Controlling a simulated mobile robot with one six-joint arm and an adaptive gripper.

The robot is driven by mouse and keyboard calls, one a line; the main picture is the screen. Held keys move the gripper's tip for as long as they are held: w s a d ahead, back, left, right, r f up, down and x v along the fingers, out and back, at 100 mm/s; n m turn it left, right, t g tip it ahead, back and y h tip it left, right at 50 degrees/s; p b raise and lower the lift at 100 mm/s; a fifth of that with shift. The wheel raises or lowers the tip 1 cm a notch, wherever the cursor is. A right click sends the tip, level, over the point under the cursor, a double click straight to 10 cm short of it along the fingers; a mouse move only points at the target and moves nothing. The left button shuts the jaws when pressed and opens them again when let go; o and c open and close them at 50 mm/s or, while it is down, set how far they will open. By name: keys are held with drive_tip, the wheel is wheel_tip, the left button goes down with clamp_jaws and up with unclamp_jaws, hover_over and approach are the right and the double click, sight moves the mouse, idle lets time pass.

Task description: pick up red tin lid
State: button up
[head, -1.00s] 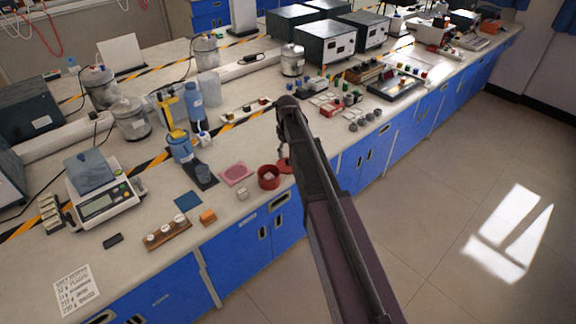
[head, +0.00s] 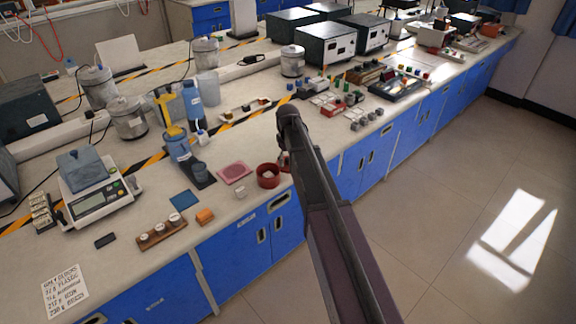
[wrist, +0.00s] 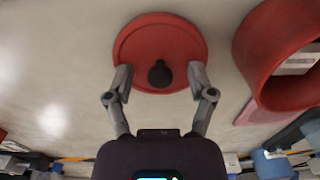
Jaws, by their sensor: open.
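The red tin lid (wrist: 160,35) is a round red disc with a dark knob (wrist: 160,74) in the middle, lying flat on the pale bench top. In the wrist view my gripper (wrist: 160,77) is open, with one finger on each side of the knob and over the lid's near part. Nothing is held. I cannot tell whether the fingers touch the lid. In the head view the lid (head: 284,161) is mostly hidden by my arm.
An open red tin (wrist: 258,60) with a pale block inside stands close to the right of the lid in the wrist view; it also shows in the head view (head: 268,182). A pink mat (head: 234,172) lies beside it. The bench's front edge is near.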

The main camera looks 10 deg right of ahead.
sight(287, 159)
idle(0.4)
clamp_jaws()
drive_tip(key=shift+r, duration=0.2)
wheel_tip(287, 159, up, 10)
drive_tip(key=p, duration=1)
drive_tip(key=shift+f, duration=0.15)
drive_tip(key=shift+s, duration=0.1)
idle(0.6)
drive_tip(key=s+a+r+n+p, duration=0.2)
drive_tip(key=s+a+n, duration=0.2)
drive_tip(key=s+a, duration=0.2)
drive_tip(key=shift+s+a+r+n, duration=0.15)
drive_tip(key=shift+s+a+n, duration=0.2)
drive_tip(key=shift+a, duration=0.7)
